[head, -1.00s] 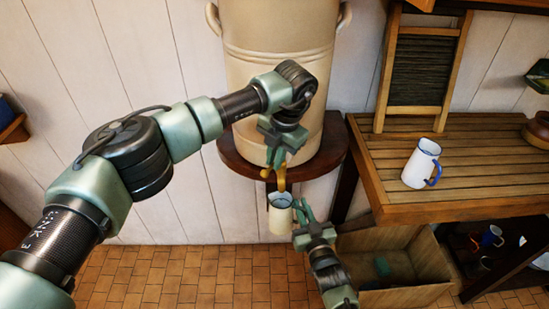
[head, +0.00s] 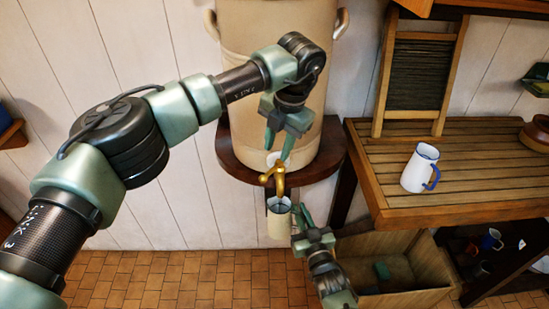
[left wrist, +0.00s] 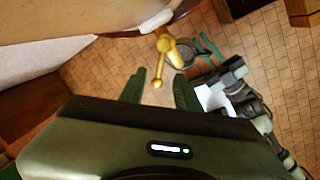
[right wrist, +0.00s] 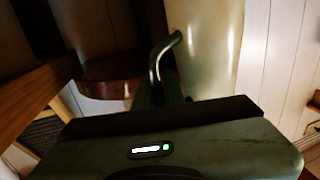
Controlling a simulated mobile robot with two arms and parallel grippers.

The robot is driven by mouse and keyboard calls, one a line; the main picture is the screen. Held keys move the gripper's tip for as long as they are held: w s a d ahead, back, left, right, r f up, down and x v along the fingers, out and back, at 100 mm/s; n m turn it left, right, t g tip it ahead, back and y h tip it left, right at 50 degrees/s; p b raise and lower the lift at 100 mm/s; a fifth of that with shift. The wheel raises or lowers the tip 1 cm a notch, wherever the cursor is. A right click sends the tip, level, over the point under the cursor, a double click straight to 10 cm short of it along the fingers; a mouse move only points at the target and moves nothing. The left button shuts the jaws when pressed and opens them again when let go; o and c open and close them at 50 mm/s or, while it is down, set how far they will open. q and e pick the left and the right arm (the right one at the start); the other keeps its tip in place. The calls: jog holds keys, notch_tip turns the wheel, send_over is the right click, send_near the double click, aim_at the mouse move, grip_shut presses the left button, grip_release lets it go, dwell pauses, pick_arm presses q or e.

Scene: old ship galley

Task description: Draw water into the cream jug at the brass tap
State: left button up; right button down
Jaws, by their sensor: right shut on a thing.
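The brass tap (head: 280,181) sticks out from the base of the large stoneware crock (head: 280,95); its lever points left. The cream jug (head: 278,228) is upright directly under the spout. Its rim also shows in the left wrist view (left wrist: 183,50), behind the tap (left wrist: 164,48). I cannot make out whether water runs or stands in it. My right gripper (head: 299,222) is shut on the jug's handle (right wrist: 163,55), at the jug's right side.
The crock stands on a round-fronted wooden shelf (head: 229,160). A white jug with a blue handle (head: 418,168) stands on the slatted counter (head: 470,190) at right, before a washboard (head: 420,72). An open wooden crate (head: 400,292) is below. Floor at left is clear.

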aim_at(268, 172)
pick_arm(q)
jog(key=r, duration=0.5)
jog(key=shift+s+d+r, duration=0.2)
jog(key=shift+s+d, duration=0.1)
jog(key=shift+d, duration=0.1)
jog(key=a+f, duration=0.1)
jog(key=f, duration=0.3)
jog(key=a+f, duration=0.1)
jog(key=f, duration=0.3)
jog(key=a+f, duration=0.1)
jog(key=f, duration=0.3)
grip_shut()
jog(key=shift+w+d, duration=0.1)
